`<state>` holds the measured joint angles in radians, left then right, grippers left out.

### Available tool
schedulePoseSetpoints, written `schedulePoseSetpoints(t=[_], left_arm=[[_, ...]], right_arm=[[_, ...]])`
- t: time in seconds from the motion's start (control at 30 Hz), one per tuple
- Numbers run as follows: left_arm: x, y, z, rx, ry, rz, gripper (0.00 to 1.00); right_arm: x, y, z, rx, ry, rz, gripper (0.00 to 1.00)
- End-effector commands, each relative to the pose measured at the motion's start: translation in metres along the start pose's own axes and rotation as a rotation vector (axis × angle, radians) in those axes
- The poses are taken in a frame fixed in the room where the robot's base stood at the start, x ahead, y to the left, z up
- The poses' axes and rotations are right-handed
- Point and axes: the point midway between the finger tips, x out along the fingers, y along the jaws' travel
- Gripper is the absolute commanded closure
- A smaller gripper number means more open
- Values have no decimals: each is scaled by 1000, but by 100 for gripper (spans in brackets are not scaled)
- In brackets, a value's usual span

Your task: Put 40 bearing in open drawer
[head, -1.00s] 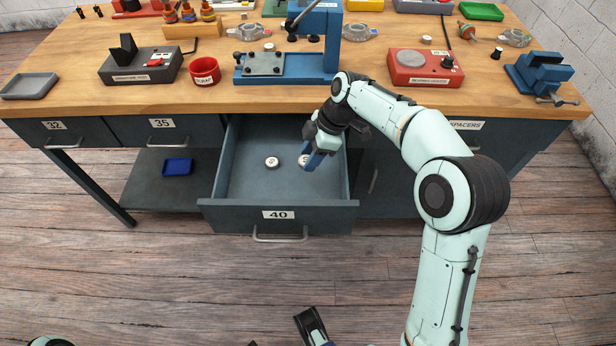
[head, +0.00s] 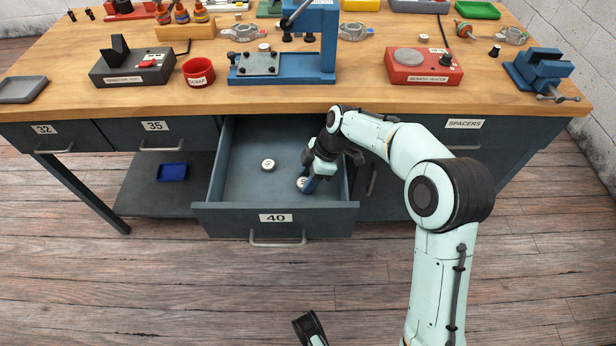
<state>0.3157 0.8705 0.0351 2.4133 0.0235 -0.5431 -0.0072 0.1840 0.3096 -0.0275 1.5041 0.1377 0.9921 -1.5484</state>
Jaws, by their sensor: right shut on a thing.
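The open drawer (head: 232,190) carries a "40" label and is pulled out below the bench, right of centre of the "35" drawer. My right gripper (head: 307,187) reaches down into its right half and is shut on a small pale ring-shaped bearing (head: 301,183). The fingers partly cover this bearing, and it is low, close to the drawer floor; I cannot tell whether it touches. Another similar bearing (head: 268,165) lies flat on the drawer floor to the left.
The workbench top (head: 350,97) holds a blue press (head: 315,45), a red scrap cup (head: 198,72), a red bearing heater (head: 420,68) and a blue vise (head: 540,72). A blue tray (head: 172,172) sits on the lower shelf. The drawer's left half is mostly free.

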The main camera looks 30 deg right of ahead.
Motion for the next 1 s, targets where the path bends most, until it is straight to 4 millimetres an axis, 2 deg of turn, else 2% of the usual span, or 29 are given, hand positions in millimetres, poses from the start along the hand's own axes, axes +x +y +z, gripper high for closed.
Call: schedulePoseSetpoints(t=[0.17,0.2,0.27,0.57,0.67,0.77,1.0], left_arm=[[3,-1,-3,0,8,-1,57],[3,-1,-3,-1,9,-1,57],[2,-1,-3,0,9,0,57],[2,0,-2,0,7,0,57],[-2,1,2,1,-4,0,57],[-5,2,6,2,-16,1,57],[-19,7,24,6,-70,5,57]], right_arm=[[3,0,1,0,0,0,90],[3,0,1,0,0,0,52],[2,0,1,0,0,0,33],[2,0,1,0,0,0,33],[-4,0,-1,0,0,2,33],[-20,1,-1,0,0,4,33],[-73,1,-1,0,0,5,33]])
